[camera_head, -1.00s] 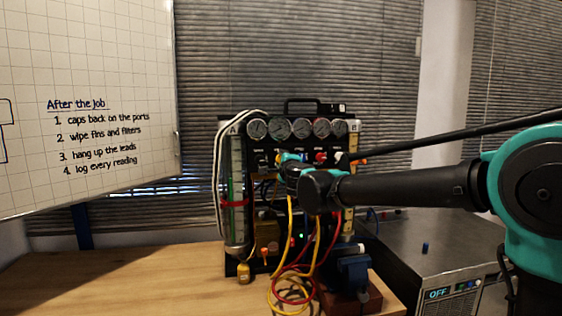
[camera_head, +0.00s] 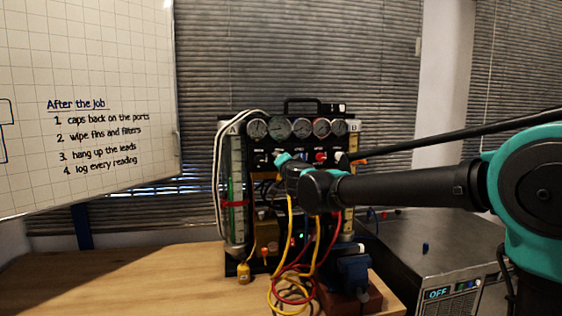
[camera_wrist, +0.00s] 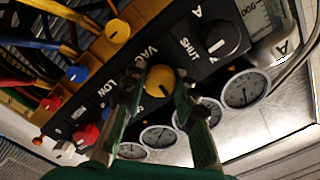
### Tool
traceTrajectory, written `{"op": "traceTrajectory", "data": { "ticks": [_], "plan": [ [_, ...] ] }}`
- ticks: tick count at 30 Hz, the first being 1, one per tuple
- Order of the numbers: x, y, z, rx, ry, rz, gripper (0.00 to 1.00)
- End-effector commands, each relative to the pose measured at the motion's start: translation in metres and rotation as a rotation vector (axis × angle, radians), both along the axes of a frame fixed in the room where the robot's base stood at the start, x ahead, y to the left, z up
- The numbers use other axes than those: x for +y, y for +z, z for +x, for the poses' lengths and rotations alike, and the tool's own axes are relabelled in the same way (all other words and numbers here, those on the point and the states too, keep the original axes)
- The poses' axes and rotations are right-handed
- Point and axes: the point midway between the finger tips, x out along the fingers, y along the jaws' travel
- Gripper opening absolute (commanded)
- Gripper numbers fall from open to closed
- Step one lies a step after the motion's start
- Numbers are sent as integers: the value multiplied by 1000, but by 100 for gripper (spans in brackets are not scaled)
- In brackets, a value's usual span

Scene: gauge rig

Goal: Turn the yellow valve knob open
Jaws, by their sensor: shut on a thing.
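The yellow valve knob (camera_wrist: 160,80) shows in the wrist view on the black panel strip, beside the label VAC. The two dark green fingers of my gripper (camera_wrist: 158,92) stand on either side of it and are shut on it. Their pads cover parts of its sides. In the head view my gripper (camera_head: 283,160) reaches the gauge rig's front from the right, and the yellow knob is hidden there behind my gripper and wrist.
A black knob (camera_wrist: 220,37) marked SHUT sits beside the yellow one. Blue (camera_wrist: 77,74) and red (camera_wrist: 86,135) knobs are on the other side. Several gauges (camera_head: 301,128) line the rig's top. Yellow and red hoses (camera_head: 290,270) hang in front, near a blue vise (camera_head: 354,268).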

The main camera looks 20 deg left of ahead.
Motion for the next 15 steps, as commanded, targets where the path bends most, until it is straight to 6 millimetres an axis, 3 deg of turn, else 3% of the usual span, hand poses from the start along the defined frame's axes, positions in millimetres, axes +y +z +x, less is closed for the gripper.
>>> {"op": "traceTrajectory", "data": {
  "ticks": [15],
  "plan": [
    [0,-1,-1,-68,1,-110,0]
  ]
}}
